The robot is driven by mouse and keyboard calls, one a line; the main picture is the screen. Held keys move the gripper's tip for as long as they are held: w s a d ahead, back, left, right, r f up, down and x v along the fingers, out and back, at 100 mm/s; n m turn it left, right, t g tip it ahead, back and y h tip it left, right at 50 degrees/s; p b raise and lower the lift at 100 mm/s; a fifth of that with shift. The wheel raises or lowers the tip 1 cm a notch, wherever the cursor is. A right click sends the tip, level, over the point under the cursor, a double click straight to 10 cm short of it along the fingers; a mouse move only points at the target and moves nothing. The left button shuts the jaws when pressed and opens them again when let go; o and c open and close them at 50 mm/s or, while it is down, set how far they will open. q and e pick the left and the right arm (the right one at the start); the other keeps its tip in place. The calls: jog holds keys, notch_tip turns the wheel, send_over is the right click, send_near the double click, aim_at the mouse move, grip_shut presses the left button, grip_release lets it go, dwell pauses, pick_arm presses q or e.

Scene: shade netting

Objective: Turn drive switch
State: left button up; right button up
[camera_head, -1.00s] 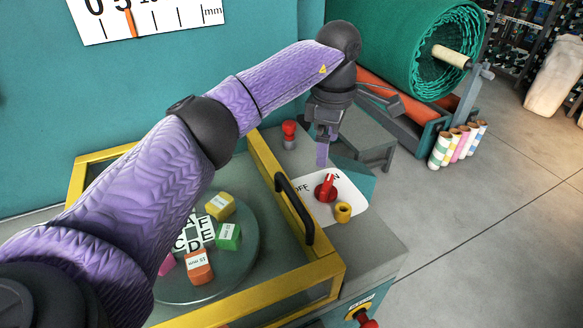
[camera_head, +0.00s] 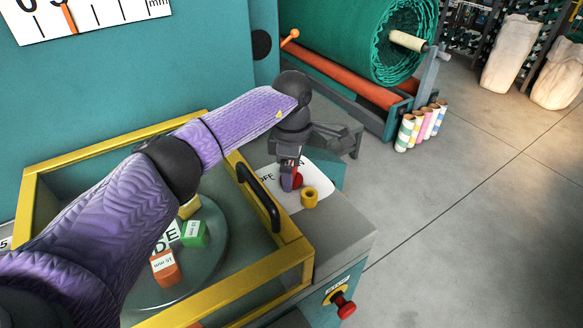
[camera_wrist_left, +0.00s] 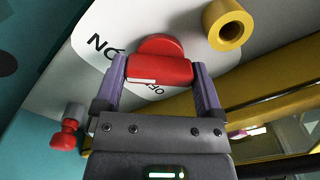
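The red drive switch (camera_wrist_left: 160,70) sits on a white plate (camera_wrist_left: 100,50) with OFF and ON lettering, seen upside down in the left wrist view. My left gripper (camera_wrist_left: 161,72) has one purple finger on each side of the red handle. No gap shows between the fingers and the handle, so it appears shut on it. In the head view the left gripper (camera_head: 292,180) is down over the red switch (camera_head: 298,181) and hides most of it. The OFF word shows left of the gripper. My right gripper is not in view.
A yellow ring-shaped part (camera_head: 309,197) stands right beside the switch. A yellow frame with a black handle (camera_head: 258,196) lies to the left, over a round plate with coloured blocks. A red-topped knob (camera_wrist_left: 64,138) is close by. A red button (camera_head: 343,305) is on the front.

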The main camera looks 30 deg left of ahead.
pick_arm(q)
jog(key=c, duration=0.3)
jog(key=shift+n, duration=0.3)
jog(key=n+p, duration=0.1)
jog(key=n, duration=0.1)
jog(key=shift+r+n, duration=0.15)
jog(key=shift+n, duration=0.25)
jog(key=n+p, duration=0.2)
jog(key=n, duration=0.2)
jog(key=n+p, duration=0.2)
jog(key=n, duration=0.3)
jog(key=shift+n, duration=0.4)
jog(key=n+p, duration=0.2)
jog(key=n, duration=0.2)
jog(key=shift+n, duration=0.6)
